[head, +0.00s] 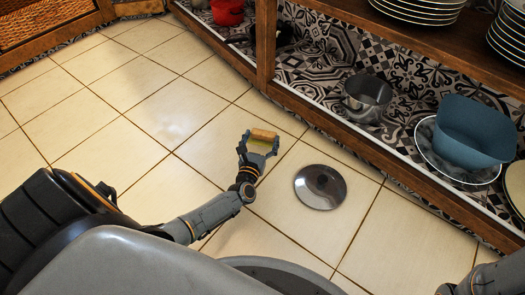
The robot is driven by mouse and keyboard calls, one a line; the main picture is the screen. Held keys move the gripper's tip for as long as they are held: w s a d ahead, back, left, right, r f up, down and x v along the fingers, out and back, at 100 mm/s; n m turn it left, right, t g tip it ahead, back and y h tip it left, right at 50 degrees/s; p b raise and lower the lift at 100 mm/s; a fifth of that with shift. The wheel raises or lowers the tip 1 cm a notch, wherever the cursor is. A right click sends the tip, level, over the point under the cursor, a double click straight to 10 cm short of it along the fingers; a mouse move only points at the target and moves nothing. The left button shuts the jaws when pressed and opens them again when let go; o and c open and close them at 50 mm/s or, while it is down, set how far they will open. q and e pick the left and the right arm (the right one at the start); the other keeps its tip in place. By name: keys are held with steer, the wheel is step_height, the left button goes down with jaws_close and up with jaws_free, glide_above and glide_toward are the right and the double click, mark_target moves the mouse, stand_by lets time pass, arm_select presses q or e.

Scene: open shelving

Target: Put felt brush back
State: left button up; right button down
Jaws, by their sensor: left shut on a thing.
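My left gripper (258,148) is shut on the felt brush (264,136), a small block with a tan wooden top and a yellowish-green side. It holds the brush out over the tiled floor, in front of the open shelving. The gripper's fingers hide part of the brush. Of my right arm, only a grey section shows at the bottom right corner; its gripper is out of the picture.
A round metal lid (320,187) lies on the floor right of the left gripper. The lower shelf holds a metal pot (367,98), a blue container (473,132) in a pale bowl, and a red item (228,12). Plates (418,10) stack above. Floor at left is clear.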

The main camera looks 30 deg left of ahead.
mark_target(262, 145)
arm_select(q)
steer(key=shift+w+a+f, duration=0.1)
steer(key=shift+w+f, duration=0.2)
steer(key=shift+f, duration=0.1)
steer(key=f+b, duration=0.3)
steer(key=b, duration=0.1)
steer(key=shift+w+a+f, duration=0.1)
steer(key=shift+w+f, duration=0.15)
steer(key=shift+f, duration=0.15)
steer(key=shift+r, duration=0.15)
steer(key=shift+s+f, duration=0.1)
steer(key=shift+f, duration=0.3)
